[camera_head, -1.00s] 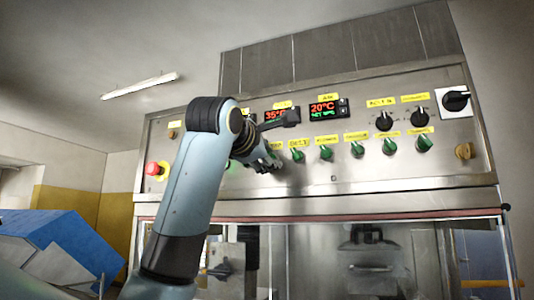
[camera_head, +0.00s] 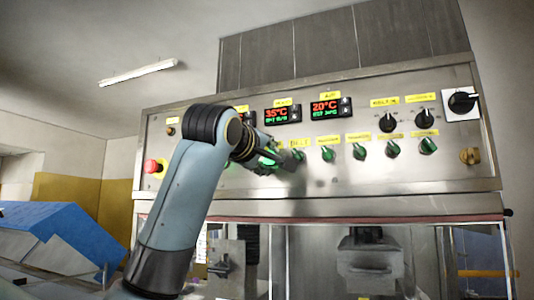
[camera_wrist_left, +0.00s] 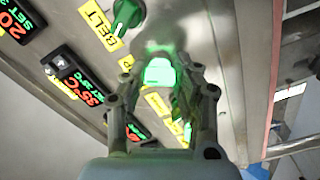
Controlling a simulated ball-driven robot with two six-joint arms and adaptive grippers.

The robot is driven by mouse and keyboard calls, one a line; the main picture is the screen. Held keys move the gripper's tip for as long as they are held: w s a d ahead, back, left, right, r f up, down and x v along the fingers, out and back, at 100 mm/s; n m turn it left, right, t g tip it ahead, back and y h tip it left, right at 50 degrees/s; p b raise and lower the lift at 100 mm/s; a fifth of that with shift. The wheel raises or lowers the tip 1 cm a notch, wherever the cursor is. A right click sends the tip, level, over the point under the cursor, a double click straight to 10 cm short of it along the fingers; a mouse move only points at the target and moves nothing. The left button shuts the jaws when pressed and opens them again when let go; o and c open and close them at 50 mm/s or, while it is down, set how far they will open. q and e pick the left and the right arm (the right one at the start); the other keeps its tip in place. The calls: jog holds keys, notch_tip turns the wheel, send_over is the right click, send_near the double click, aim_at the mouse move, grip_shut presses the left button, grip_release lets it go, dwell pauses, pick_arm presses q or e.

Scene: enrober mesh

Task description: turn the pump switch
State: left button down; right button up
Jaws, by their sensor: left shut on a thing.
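The pump switch is a green knob in the lower row of the steel control panel (camera_head: 330,178). It glows bright green in the left wrist view (camera_wrist_left: 160,72). My left gripper (camera_head: 272,158) is shut on it, with one finger on each side of the knob in the left wrist view (camera_wrist_left: 161,84). Its yellow label is mostly hidden by the gripper. The green belt switch (camera_wrist_left: 127,14), with its BELT label (camera_wrist_left: 101,22), is the neighbouring knob and stands free. My right gripper is not in view.
More green knobs (camera_head: 360,151) run to the right. Red and green displays (camera_head: 283,115) sit above, with black knobs (camera_head: 387,122) at upper right. A red emergency button (camera_head: 151,166) is at the left. A blue box-like object (camera_head: 75,235) stands at lower left.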

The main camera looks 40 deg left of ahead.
pick_arm(q)
jog(key=shift+f, duration=0.15)
dwell(0.4)
jog(key=c, duration=1)
grip_release()
jog(key=shift+s, duration=0.1)
jog(key=v, duration=0.7)
jog(key=shift+s, duration=0.15)
